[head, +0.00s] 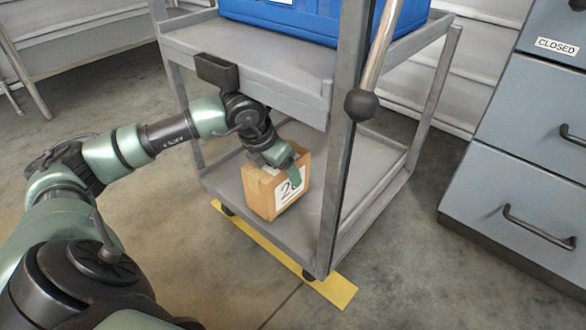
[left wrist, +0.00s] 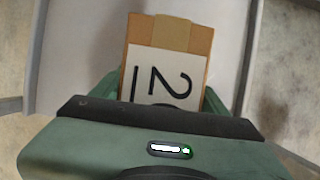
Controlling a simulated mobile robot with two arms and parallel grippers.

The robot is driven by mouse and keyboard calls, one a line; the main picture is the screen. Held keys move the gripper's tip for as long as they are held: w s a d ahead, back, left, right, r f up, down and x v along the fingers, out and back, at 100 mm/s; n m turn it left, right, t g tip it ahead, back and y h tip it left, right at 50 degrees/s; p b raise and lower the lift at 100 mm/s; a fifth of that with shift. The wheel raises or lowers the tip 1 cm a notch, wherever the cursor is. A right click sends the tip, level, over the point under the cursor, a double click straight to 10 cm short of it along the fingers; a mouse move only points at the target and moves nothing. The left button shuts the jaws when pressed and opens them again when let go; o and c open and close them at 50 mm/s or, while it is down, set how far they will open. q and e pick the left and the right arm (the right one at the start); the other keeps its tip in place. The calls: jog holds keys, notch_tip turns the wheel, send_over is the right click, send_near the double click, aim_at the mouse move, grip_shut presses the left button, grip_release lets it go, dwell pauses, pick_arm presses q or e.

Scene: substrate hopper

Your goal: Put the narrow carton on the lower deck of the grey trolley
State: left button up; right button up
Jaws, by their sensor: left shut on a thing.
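The narrow carton (head: 262,194) is brown cardboard with a white label bearing black figures. It stands upright at the front of the lower deck (head: 345,190) of the grey trolley (head: 335,155). I cannot tell whether its base touches the deck. My left gripper (head: 287,160) is shut on the carton near its top. In the left wrist view the carton (left wrist: 171,35) sits between the green fingers (left wrist: 160,95), label facing the camera; its lower part is hidden by the gripper body. My right gripper is in neither view.
A blue crate (head: 290,20) sits on the upper deck, above my left arm. A trolley post and a lever with a black knob (head: 361,104) stand right of the carton. Grey-blue drawers (head: 530,160) are at the right. A yellow strip (head: 335,290) marks the floor. The lower deck has bare room behind the carton.

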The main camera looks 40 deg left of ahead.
pick_arm(q)
jog(key=shift+w+d, duration=0.1)
jog(key=shift+w, duration=0.55)
jog(key=w+b, duration=0.1)
jog(key=w+f+b, duration=0.1)
jog(key=w+b, duration=0.1)
jog(key=shift+w+d, duration=0.15)
jog(key=shift+f, duration=0.25)
jog(key=shift+r, duration=0.1)
jog(key=o, duration=2)
jog(key=shift+f, duration=0.2)
